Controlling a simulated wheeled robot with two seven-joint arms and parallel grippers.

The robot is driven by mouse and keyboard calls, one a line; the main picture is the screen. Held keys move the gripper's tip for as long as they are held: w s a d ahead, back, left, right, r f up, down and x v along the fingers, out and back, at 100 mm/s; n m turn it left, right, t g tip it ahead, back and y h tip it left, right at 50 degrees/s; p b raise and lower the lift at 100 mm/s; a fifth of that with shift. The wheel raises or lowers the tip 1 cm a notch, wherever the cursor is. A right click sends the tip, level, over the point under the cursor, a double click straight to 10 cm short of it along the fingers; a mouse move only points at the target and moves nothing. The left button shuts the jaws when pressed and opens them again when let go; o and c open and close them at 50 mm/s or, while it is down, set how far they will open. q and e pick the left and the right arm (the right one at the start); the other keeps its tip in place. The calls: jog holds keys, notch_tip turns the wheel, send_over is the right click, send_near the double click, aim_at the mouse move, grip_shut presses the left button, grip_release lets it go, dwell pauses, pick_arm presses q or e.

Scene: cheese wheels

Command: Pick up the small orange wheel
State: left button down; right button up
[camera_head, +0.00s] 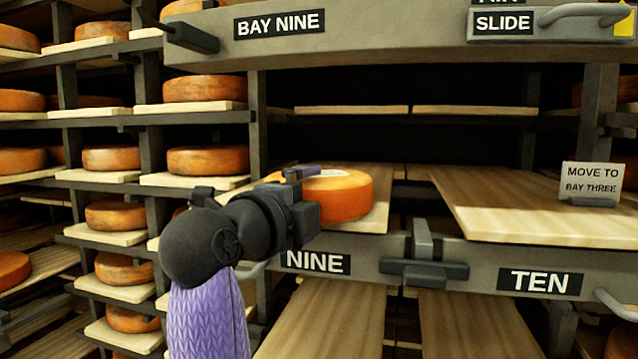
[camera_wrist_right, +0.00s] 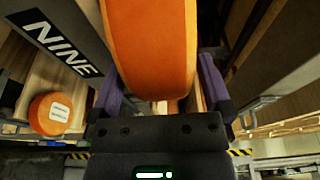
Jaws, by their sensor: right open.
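An orange cheese wheel (camera_head: 345,196) with a pale label on top sits on a board on the shelf marked NINE. My right gripper (camera_head: 306,178) is at its left side, with a purple finger by its top edge. In the right wrist view the orange wheel (camera_wrist_right: 151,45) stands between the two open purple fingers of the right gripper (camera_wrist_right: 160,80), with a visible gap at the right finger. I cannot tell whether the left finger touches it. My left gripper is not in view.
A board (camera_head: 540,215) on the shelf marked TEN is bare beside a sign (camera_head: 592,183) reading MOVE TO BAY THREE. Racks of larger wheels (camera_head: 207,160) stand at left. A beam (camera_head: 400,40) marked BAY NINE runs above. Another small labelled orange wheel (camera_wrist_right: 50,113) shows in the wrist view.

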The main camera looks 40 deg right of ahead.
jog(key=shift+a, duration=0.15)
jog(key=shift+c, duration=1)
grip_shut()
jog(key=shift+r, duration=0.15)
